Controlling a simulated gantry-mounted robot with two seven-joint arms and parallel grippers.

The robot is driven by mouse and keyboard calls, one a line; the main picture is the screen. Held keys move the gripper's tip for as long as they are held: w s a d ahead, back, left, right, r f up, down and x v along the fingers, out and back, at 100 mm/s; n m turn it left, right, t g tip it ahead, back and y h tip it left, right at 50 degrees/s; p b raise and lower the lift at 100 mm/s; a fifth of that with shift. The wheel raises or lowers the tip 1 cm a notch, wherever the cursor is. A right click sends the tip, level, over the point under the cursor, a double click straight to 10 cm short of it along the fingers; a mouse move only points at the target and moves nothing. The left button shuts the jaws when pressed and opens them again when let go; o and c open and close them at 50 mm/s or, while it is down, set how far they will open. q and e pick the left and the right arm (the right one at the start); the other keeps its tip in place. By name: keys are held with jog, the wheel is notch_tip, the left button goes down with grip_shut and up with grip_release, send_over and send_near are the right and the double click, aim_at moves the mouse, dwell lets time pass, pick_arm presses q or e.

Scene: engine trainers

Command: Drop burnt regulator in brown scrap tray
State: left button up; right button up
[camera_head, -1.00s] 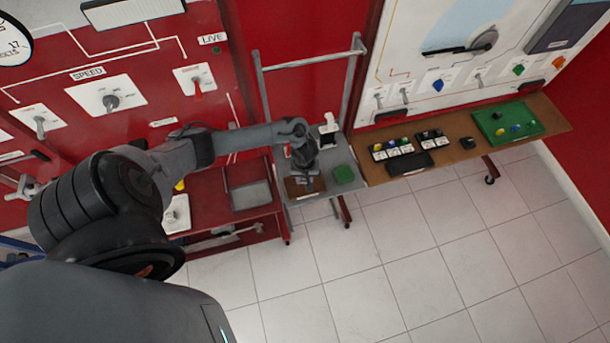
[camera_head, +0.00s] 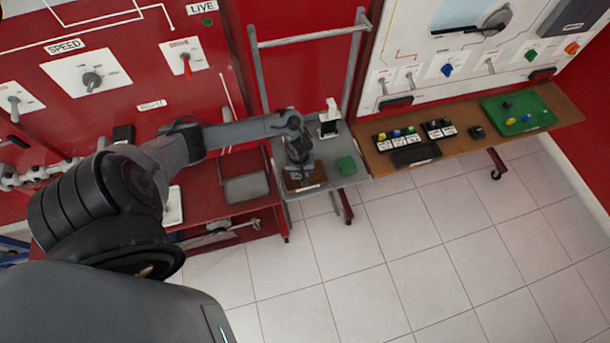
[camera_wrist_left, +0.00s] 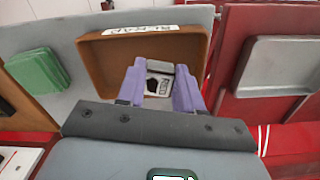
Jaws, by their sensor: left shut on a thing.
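The brown scrap tray (camera_wrist_left: 112,58) lies on a small grey cart and fills the upper middle of the left wrist view, with a white label on its far rim. It also shows in the head view (camera_head: 318,184), partly hidden by my gripper. My left gripper (camera_wrist_left: 160,88) is over the tray with its purple fingers pointing down into it. It is shut on the regulator (camera_wrist_left: 159,84), a small grey and white block with a dark mark. I cannot tell whether the regulator touches the tray floor. My right gripper is not in view.
A green block or tray (camera_head: 346,165) sits beside the brown tray on the grey cart (camera_head: 352,180). A grey tray (camera_head: 246,188) lies on the red bench to the left. A brown shelf (camera_head: 455,148) at right holds several small parts and a green tray (camera_head: 535,122).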

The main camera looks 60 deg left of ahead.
pick_arm(q)
jog(key=shift+f, duration=0.2)
jog(key=o, duration=1.1)
jog(key=shift+o, duration=0.2)
notch_tip(320, 180, up, 11)
jog(key=p, duration=0.3)
jog(key=shift+f, duration=0.1)
